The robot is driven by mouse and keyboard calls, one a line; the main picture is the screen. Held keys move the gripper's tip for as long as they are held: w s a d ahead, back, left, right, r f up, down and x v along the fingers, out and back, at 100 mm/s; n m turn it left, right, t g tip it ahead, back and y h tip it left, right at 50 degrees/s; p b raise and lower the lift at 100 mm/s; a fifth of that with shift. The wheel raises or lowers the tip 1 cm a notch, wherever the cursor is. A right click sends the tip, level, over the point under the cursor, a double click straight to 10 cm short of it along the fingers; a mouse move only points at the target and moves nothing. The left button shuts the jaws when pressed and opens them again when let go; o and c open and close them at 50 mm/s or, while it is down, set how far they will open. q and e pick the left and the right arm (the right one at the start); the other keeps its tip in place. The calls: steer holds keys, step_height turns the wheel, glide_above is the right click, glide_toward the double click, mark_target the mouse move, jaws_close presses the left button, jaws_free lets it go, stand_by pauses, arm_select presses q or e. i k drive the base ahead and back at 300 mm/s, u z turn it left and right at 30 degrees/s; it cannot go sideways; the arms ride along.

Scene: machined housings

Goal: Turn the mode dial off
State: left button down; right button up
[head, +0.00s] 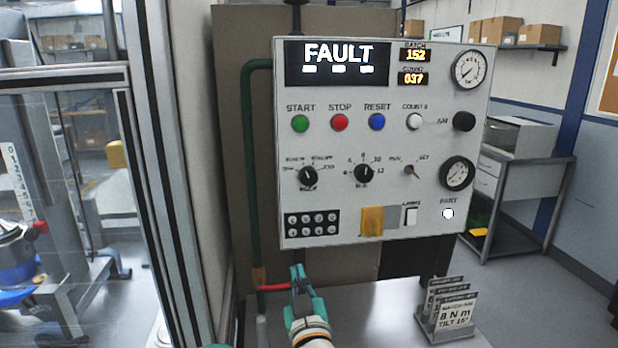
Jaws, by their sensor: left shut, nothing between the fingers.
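The control panel (345,225) stands upright ahead, its display reading FAULT. A black rotary dial (308,175) with small labels around it sits at the left of the knob row; it looks like the mode dial. Its labels and exact pointer position are too small to read surely. A second black dial (364,173) with numbers around it sits to its right. My left gripper (298,272) is below the panel's lower left edge, fingers pointing up, shut and empty, apart from the dial. My right gripper is not in view.
Green, red, blue and white buttons (377,122) line up above the dials. A small key-like switch (412,171), an orange cover (372,221) and gauges (468,70) share the panel. A card holder (447,311) stands on the bench (385,300); a green pipe (250,165) runs left.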

mark_target(308, 175)
steer(key=k, duration=1)
